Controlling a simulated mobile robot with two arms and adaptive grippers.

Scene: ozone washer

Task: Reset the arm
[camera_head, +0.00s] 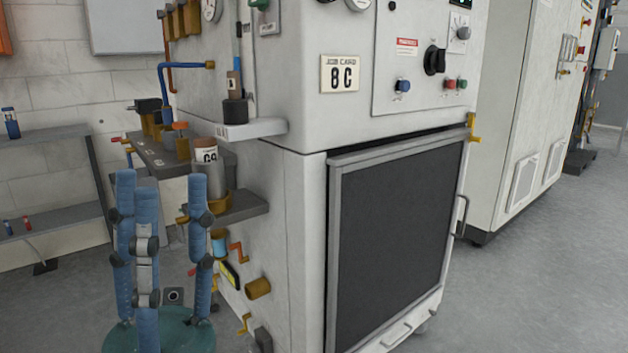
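My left gripper (163,190) stands at the lower left of the head view. Its blue fingers point up from a teal palm and are spread apart, with nothing held between them. Behind its fingertips, a grey cylinder with a "C9" label (207,157) sits in a yellow holder on a small dark shelf (232,205) on the machine's left side. I cannot tell how far the fingers are from that shelf. My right gripper is not in view.
Grey wall shelves (55,230) stand at left. The floor (540,290) at right is clear.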

